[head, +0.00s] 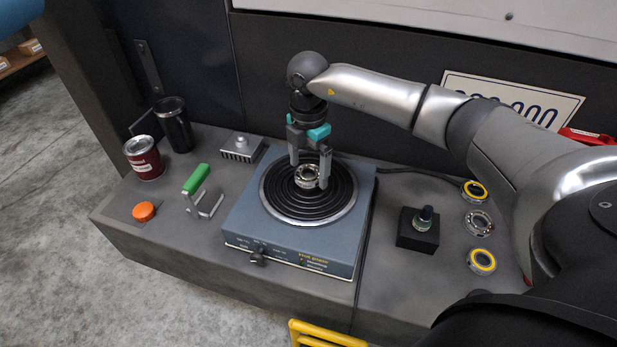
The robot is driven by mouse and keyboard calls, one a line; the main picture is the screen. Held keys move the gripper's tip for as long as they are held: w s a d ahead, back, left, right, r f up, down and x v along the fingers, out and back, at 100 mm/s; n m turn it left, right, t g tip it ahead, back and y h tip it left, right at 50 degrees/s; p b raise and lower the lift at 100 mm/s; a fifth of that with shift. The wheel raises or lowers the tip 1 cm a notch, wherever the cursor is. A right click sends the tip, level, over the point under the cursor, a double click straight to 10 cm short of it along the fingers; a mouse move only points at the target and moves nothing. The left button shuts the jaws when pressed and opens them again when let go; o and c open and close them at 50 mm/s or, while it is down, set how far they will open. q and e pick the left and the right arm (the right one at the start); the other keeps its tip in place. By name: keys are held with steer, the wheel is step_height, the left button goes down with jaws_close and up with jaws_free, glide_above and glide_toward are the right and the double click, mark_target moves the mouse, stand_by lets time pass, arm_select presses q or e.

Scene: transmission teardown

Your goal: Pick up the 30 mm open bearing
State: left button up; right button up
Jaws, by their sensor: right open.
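An open metal bearing (307,177) with its balls showing lies on the black ringed top of the hot plate (245,222), near its middle. My right gripper (310,171) points down over the hot plate with its fingers apart, one on either side of this bearing. I cannot tell whether the fingers touch it. Another open-looking bearing (478,222) lies on the bench at the right, between two bearings with yellow rings (474,192) and (482,261). I cannot read sizes on any bearing. My left gripper is not in view.
Left of the hot plate are a green-handled tool (196,180), an orange button (144,211), a red can (144,157), a black cup (174,124) and a finned metal block (241,148). A black block with a fitting (418,231) stands to the right. A cable runs behind the plate.

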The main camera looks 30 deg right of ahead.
steer(key=shift+f, duration=0.25)
steer(key=shift+r, duration=0.1)
steer(key=c, duration=1.5)
